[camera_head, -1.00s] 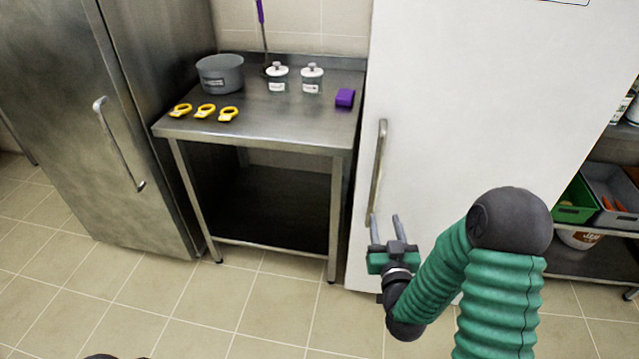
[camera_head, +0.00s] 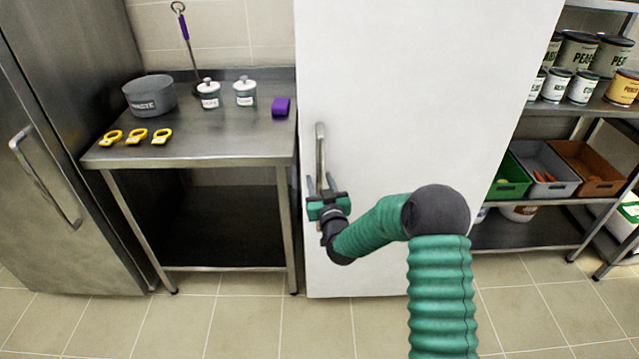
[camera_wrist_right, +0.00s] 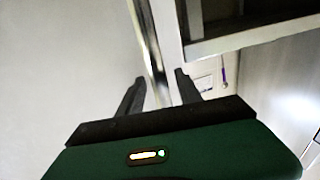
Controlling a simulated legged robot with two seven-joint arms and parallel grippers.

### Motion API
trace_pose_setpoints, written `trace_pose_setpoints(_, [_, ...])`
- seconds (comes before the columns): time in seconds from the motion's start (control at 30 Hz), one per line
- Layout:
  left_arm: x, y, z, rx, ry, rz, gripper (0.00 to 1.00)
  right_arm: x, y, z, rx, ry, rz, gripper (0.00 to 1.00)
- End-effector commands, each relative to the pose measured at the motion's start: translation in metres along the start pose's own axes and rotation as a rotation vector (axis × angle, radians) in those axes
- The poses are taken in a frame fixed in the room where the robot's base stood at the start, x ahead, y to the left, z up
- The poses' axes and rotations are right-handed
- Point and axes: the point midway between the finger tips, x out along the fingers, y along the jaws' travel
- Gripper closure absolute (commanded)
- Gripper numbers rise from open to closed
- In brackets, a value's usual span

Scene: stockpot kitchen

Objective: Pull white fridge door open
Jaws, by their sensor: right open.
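The white fridge door (camera_head: 400,100) stands in the middle of the head view and looks shut. Its upright metal handle (camera_head: 320,150) runs along the door's left side. My right gripper (camera_head: 320,185) is open at the lower part of the handle. In the right wrist view the handle (camera_wrist_right: 151,45) runs down between the two open fingers (camera_wrist_right: 160,88). I cannot tell whether either finger touches it. The handle's lower end is hidden by the gripper. My left gripper is not in view.
A steel table (camera_head: 200,145) stands left of the door, holding a grey pot (camera_head: 150,96), two lidded jars, yellow items and a purple block (camera_head: 281,107). A steel fridge (camera_head: 60,150) is at far left. Shelves with bins and cans (camera_head: 575,150) stand right. The floor in front is clear.

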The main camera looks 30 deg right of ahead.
Motion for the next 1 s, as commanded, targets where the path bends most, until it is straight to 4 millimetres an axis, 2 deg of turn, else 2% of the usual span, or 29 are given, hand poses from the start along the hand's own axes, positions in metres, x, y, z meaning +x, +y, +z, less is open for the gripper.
trace_pose_setpoints(0.17, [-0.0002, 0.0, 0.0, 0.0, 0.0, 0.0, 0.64, -0.0002, -0.0002, 0.0, 0.0, 0.0, 0.0, 0.59])
trace_pose_setpoints(0.4, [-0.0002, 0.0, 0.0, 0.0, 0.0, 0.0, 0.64, -0.0004, -0.0002, 0.0001, 0.0, -0.001, 0.0, 0.9])
trace_pose_setpoints(0.5, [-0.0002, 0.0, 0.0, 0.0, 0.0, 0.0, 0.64, -0.0005, -0.0001, 0.0001, 0.0, -0.001, 0.0, 1.0])
trace_pose_setpoints(1.0, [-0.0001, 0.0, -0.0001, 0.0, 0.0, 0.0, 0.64, -0.0006, 0.0001, 0.0002, 0.0, -0.001, 0.0, 1.0])
